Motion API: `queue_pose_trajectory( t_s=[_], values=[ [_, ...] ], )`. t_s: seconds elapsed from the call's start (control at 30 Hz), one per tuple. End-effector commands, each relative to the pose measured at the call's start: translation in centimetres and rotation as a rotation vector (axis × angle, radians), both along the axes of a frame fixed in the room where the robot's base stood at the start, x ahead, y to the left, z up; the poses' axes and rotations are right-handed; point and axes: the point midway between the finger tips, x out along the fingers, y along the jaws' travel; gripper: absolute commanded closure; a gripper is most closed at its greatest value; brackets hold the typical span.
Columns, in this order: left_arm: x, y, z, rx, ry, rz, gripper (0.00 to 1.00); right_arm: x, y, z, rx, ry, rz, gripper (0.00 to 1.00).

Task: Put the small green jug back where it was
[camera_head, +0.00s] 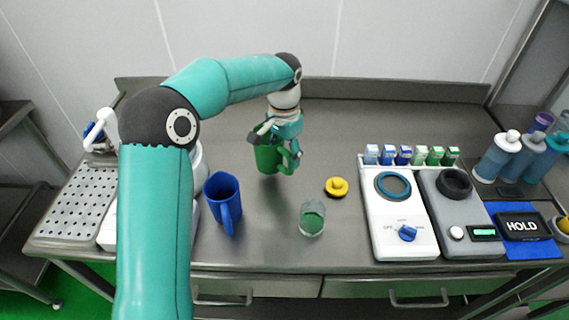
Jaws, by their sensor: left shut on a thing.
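The small green jug (266,160) is at the middle of the steel counter, towards the back, with its handle to the right. My left gripper (285,150) reaches it from above and is shut on it, at the handle side. The jug looks upright; I cannot tell whether its base touches the counter. The gripper and wrist hide part of its rim. My right gripper is not in view.
A blue jug (222,200) stands to the left, nearer the front. A glass with green contents (312,218) and a yellow-topped item (337,187) stand to the right. A white appliance (399,235) and a grey one (462,230) are further right. The back middle counter is clear.

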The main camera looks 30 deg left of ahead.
Motion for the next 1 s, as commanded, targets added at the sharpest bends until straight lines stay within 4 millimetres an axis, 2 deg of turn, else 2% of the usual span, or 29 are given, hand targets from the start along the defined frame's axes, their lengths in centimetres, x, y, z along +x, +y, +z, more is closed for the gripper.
queue_pose_trajectory(
  t_s=[0.1,0.27,0.67,0.7,0.8,1.0],
  values=[
    [-0.1,0.0,-1.7,0.000,0.003,0.000,1.00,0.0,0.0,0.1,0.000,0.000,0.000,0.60],
    [0.0,0.0,-3.4,-0.001,0.001,0.000,1.00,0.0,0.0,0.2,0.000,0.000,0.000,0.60],
    [0.0,0.0,-4.0,0.000,0.000,0.000,1.00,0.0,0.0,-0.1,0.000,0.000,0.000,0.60],
    [0.0,0.0,-3.9,-0.001,0.001,0.000,0.32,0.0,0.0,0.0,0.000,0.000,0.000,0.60],
    [0.0,0.0,-3.9,-0.001,0.001,0.000,0.16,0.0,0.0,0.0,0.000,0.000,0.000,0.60],
    [0.0,0.0,-3.9,-0.001,0.001,0.000,0.14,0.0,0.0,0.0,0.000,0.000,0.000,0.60]
  ],
)
